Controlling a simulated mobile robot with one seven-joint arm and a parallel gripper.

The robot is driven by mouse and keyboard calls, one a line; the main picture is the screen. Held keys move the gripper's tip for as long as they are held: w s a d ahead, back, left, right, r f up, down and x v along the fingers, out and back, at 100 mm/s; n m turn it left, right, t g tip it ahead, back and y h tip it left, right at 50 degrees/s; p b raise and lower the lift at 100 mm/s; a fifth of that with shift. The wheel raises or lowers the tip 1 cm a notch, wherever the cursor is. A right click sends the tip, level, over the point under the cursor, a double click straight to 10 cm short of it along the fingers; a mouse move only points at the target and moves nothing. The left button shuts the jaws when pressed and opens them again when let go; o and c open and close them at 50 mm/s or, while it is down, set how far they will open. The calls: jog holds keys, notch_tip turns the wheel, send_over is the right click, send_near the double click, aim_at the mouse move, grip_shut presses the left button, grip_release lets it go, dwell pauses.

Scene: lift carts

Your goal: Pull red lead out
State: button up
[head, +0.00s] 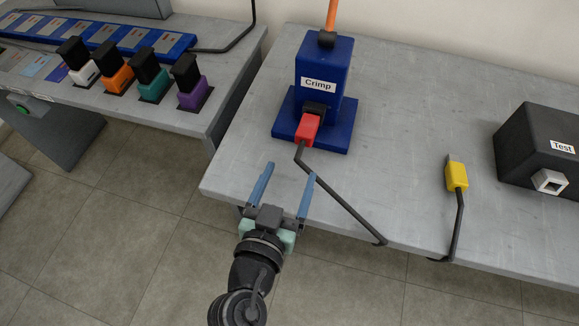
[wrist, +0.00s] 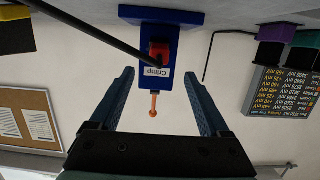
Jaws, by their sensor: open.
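The red lead's plug (head: 307,129) sits against the front of the blue crimp block (head: 325,65), at its black socket. Its black cable (head: 340,204) runs from the plug to the table's front edge. In the wrist view, which is upside down, the red plug (wrist: 158,53) shows on the crimp block (wrist: 153,80) between my fingers' directions. My gripper (head: 286,174) is open and empty, over the table's front left edge. It is apart from the red plug, nearer to me and lower in the picture. The wrist view also shows my two blue fingers (wrist: 162,85) spread.
A yellow plug (head: 456,175) on its own cable stands to the right. A black Test box (head: 540,145) is at the far right. Several coloured plugs stand on the left bench (head: 200,118). A floor gap separates the benches.

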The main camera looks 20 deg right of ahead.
aim_at(306, 135)
jog(key=p+x, duration=0.3)
jog(key=x, duration=1)
jog(key=shift+s, duration=0.1)
grip_shut()
dwell(0.4)
